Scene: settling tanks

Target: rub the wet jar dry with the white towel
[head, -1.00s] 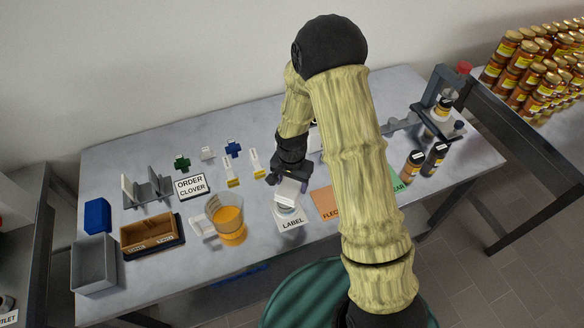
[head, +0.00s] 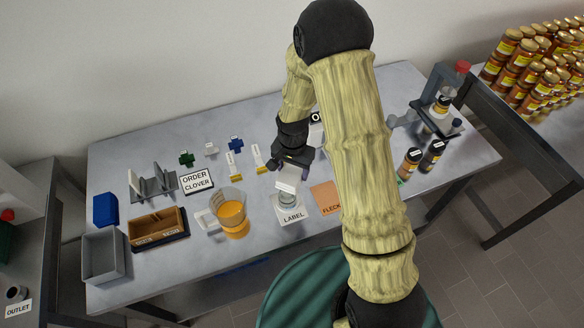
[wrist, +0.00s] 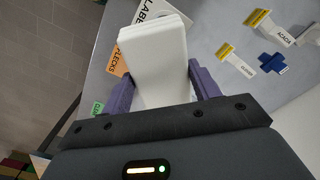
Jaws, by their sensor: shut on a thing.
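My gripper (wrist: 157,90) is shut on the white towel (wrist: 155,55), a folded pale pad between its two purple fingers. In the head view the towel (head: 287,179) hangs below my gripper (head: 291,162), over the upper part of a small glass jar (head: 289,201). The jar stands upright on the white card marked LABEL (head: 293,217). I cannot tell whether the towel touches the jar. In the wrist view the towel hides most of the jar.
A jug of amber liquid (head: 232,218) stands close left of the jar, with a wooden box (head: 158,230) and grey bin (head: 104,258) beyond. An orange FLECKS card (head: 325,198) lies to the right. Two dark jars (head: 410,164) stand farther right.

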